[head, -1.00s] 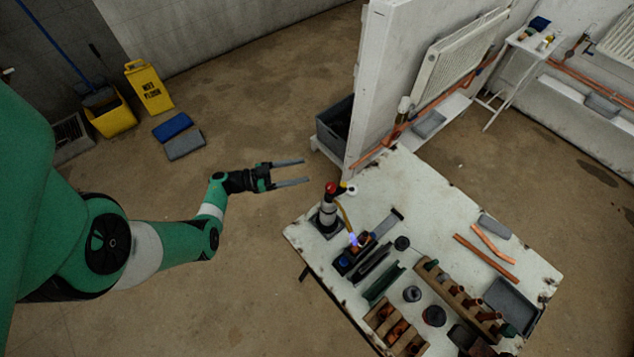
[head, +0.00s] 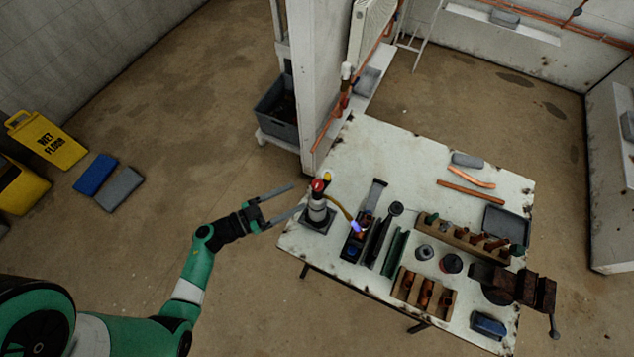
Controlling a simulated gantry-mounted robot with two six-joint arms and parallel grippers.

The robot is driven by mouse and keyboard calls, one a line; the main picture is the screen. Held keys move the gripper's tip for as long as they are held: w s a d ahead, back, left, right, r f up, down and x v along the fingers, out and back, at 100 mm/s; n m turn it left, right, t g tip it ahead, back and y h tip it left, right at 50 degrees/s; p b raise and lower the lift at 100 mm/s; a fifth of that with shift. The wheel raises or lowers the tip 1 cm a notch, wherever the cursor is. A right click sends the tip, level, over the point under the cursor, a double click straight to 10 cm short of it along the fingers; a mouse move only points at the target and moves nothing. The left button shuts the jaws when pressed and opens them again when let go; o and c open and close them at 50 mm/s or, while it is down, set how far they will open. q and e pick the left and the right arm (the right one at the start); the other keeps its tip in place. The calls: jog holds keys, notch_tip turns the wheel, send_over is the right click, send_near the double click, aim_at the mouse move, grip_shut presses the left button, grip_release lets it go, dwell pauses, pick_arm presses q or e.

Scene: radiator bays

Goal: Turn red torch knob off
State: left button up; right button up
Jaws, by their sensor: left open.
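The torch (head: 318,208) stands upright on a dark base at the left end of the white workbench (head: 400,150). Its red knob (head: 318,185) sits on top, with a yellow part beside it. A hose curves right from the torch top to a nozzle, where a blue-violet flame (head: 356,227) shows. My left gripper (head: 292,199) is open and empty, its two fingers pointing right towards the torch. The fingertips appear just left of the red knob; whether they touch the torch is hard to tell. My right gripper is not in view.
A white partition wall (head: 318,80) rises behind the bench's left corner, with a grey crate (head: 277,110) beside it. Racks, tools and a vise (head: 515,287) crowd the bench's front and right. A yellow wet-floor sign (head: 47,140) lies at the far left.

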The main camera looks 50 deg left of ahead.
aim_at(317, 185)
pick_arm(q)
jog(key=b+x, duration=0.1)
jog(key=x, duration=0.7)
jog(key=shift+w, duration=0.3)
jog(key=shift+c, duration=0.2)
grip_shut()
